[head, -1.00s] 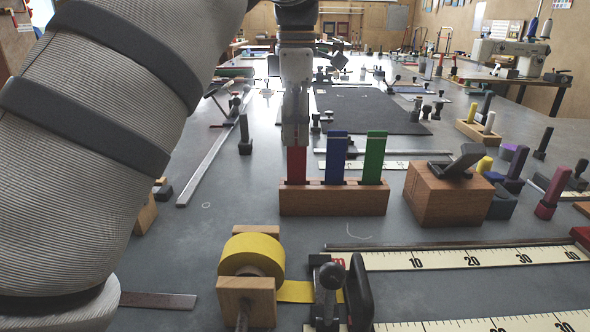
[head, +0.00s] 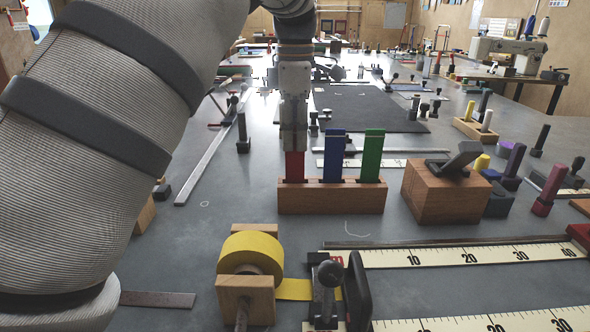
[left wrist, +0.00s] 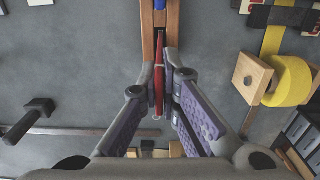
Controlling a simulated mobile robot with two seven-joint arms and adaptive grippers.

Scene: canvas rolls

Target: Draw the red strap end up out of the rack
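A brown wooden rack (head: 331,200) stands on the grey table and holds three upright strap ends: red, blue and green. The red strap end (head: 295,166) is in the leftmost slot; its upper part is hidden behind my left gripper (head: 294,146). The blue strap end (head: 334,157) and green strap end (head: 372,157) stand to its right. In the left wrist view, the red strap end (left wrist: 159,80) lies between the fingers of my left gripper (left wrist: 160,72), one finger on each side, with narrow gaps showing. My right gripper is not in view.
A yellow tape roll (head: 252,253) on a wooden holder and a toggle clamp (head: 328,290) stand in front of the rack. A wooden block (head: 438,196) with a dark top piece is close on the right. Rulers (head: 470,257) lie front right.

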